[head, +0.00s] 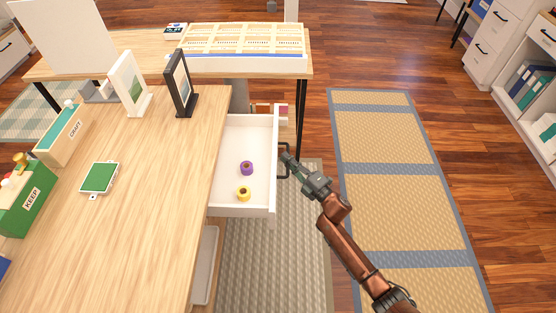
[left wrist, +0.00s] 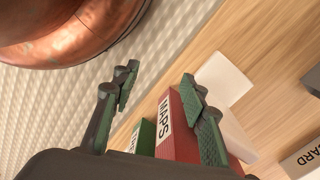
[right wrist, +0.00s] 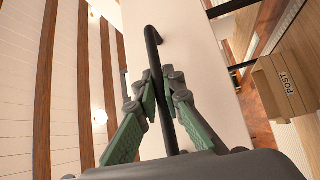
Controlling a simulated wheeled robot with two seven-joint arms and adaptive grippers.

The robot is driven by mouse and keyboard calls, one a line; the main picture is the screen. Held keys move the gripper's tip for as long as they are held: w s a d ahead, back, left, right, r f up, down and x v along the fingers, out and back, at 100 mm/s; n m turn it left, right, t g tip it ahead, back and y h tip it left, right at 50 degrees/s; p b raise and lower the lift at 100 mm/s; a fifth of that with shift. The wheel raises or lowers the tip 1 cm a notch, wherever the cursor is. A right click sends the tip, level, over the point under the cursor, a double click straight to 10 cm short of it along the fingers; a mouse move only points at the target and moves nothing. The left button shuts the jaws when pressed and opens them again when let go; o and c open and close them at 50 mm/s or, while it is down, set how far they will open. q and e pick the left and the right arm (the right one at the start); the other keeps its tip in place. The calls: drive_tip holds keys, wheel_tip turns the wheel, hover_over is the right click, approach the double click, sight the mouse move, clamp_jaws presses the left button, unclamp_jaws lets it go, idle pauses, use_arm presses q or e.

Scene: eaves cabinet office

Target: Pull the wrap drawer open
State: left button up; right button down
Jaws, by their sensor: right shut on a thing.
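The wrap drawer (head: 227,183) stands pulled out from the side of the wooden desk. A purple roll (head: 247,168) and a yellow roll (head: 243,193) lie inside it. My right gripper (head: 287,158) is at the drawer's front, at its dark bar handle (head: 283,172). In the right wrist view the gripper (right wrist: 161,90) is shut on the black handle (right wrist: 153,42), its fingers on either side of the bar. My left gripper (left wrist: 160,82) is open and empty in its wrist view, with a red MAPS box (left wrist: 178,125) beyond its fingers; it is outside the head view.
The desk top (head: 150,170) holds picture frames, a CRAFT box (head: 62,135), a green KEEP box (head: 28,196) and a green pad (head: 100,178). A second table (head: 300,66) stands behind. Floor with a tan mat (head: 390,140) is clear on the right.

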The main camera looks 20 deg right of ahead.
use_arm(q)
drive_tip(key=shift+s+f, duration=0.1)
drive_tip(key=shift+f, duration=0.3)
use_arm(e)
drive_tip(key=shift+s+d+f, duration=0.1)
drive_tip(key=shift+s+d, duration=0.3)
drive_tip(key=shift+d, duration=0.45)
drive_tip(key=c, duration=2)
unclamp_jaws()
drive_tip(key=shift+c, duration=0.2)
use_arm(q)
drive_tip(key=shift+a, duration=0.1)
use_arm(e)
drive_tip(key=v, duration=1.2)
drive_tip(key=shift+a, duration=0.1)
